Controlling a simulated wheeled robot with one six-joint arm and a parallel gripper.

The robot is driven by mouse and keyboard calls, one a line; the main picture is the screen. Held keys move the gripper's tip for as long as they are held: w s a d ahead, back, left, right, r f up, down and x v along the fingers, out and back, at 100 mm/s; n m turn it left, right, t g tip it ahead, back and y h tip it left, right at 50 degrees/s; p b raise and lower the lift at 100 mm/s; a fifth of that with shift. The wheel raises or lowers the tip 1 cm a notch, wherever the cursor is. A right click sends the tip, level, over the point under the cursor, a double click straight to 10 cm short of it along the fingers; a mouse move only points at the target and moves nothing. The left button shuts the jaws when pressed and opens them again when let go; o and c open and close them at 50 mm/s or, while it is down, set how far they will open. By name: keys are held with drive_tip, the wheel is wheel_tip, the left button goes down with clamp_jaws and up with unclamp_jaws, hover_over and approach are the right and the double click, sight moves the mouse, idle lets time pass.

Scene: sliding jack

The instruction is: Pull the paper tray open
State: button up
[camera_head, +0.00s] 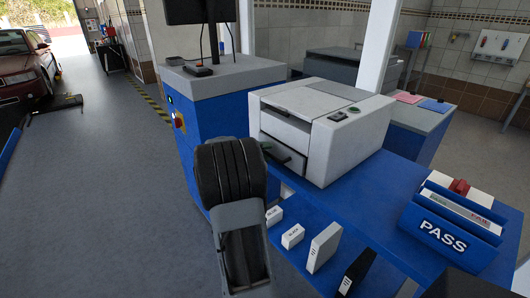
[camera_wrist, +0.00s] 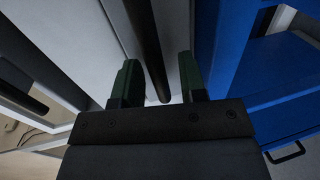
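The white printer (camera_head: 325,130) stands on the blue bench, and its paper tray (camera_head: 285,150) is in the lower front, facing my arm. The tray front looks close to the printer body; how far it is out I cannot tell. In the wrist view a dark bar handle (camera_wrist: 148,45) runs across the pale tray front (camera_wrist: 85,40) and passes between my gripper's (camera_wrist: 160,78) two green-tipped fingers. In the head view my arm hides part of the printer's lower front.
A blue PASS holder (camera_head: 450,228) stands at the bench's right. Several small labelled boxes (camera_head: 292,236) stand below the printer's front. A blue cabinet (camera_head: 195,125) with a grey top is close to the left of the printer. Open floor (camera_head: 100,200) lies to the left.

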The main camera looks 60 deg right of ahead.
clamp_jaws()
idle(0.5)
